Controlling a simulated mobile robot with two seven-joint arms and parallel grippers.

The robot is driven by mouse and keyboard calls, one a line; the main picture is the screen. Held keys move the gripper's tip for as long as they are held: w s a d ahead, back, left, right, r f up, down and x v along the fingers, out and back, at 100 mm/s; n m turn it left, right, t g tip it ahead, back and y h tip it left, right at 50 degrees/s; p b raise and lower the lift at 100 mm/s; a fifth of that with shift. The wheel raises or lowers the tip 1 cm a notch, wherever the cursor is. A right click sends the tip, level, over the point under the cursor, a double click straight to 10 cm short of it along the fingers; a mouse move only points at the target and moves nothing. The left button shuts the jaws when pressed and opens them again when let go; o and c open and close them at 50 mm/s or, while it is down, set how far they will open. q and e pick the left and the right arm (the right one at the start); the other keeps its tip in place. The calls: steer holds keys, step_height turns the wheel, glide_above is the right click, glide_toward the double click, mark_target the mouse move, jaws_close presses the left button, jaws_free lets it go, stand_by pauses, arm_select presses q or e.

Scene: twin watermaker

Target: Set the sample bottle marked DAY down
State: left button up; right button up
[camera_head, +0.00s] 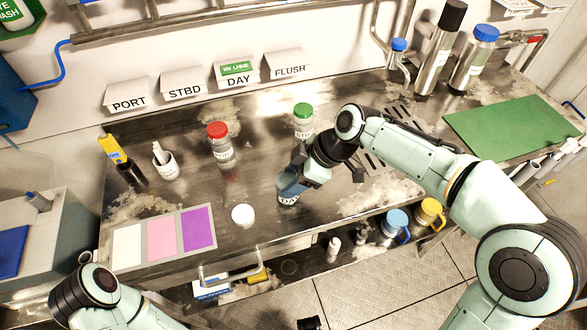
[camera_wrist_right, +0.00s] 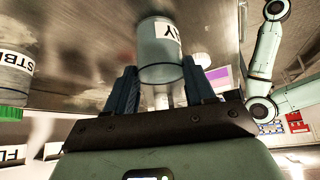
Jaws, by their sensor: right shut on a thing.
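The sample bottle with a label ending in "AY" (camera_wrist_right: 160,50) is clear and shows no cap. My right gripper (camera_head: 296,184) is shut on it, with one finger on each side in the right wrist view (camera_wrist_right: 160,88). In the head view the bottle (camera_head: 288,191) is partly hidden by the gripper and looks upright over the front of the counter (camera_head: 330,215). I cannot tell whether its base touches the counter. A white round lid (camera_head: 243,214) lies to its left. A dark tip at the bottom edge may be my left gripper (camera_head: 310,323); its fingers cannot be made out.
A red-capped bottle (camera_head: 220,145) and a green-capped bottle (camera_head: 303,120) stand behind. A DAY card (camera_head: 238,78) marked IN USE stands among PORT, STBD and FLUSH cards. Colour tiles (camera_head: 163,235) lie front left, and a green mat (camera_head: 510,125) lies right.

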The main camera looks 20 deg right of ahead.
steer(key=shift+f, duration=0.1)
steer(key=o, duration=1.2)
steer(key=shift+c, duration=0.2)
steer(key=p+v, duration=0.1)
steer(key=v, duration=1.1)
